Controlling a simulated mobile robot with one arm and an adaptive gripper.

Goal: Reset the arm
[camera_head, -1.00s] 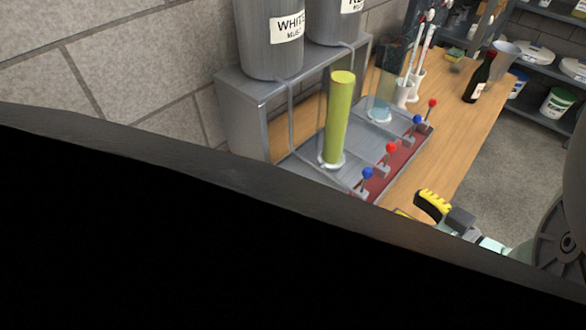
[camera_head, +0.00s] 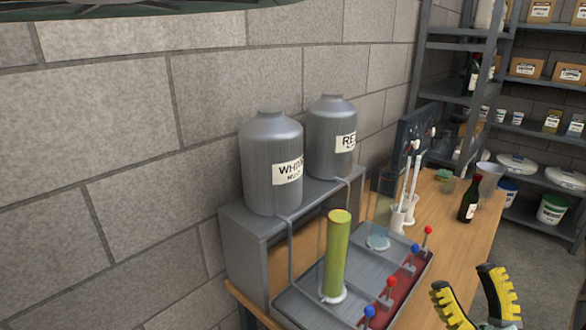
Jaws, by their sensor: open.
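My gripper (camera_head: 473,296) shows at the lower right, with two yellow-and-black fingers spread apart and nothing between them. It is to the right of the filling station's lever panel, over the floor side of the bench. The rest of my arm is mostly cut off by the bottom edge of the picture.
A wooden bench (camera_head: 452,222) carries a metal drip tray (camera_head: 300,305), a tall yellow-green cylinder (camera_head: 337,255), red and blue levers (camera_head: 390,282) and a dark bottle (camera_head: 469,200). Two steel tanks (camera_head: 270,150) stand on a grey stand. Shelves (camera_head: 520,95) are behind. Floor is free at right.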

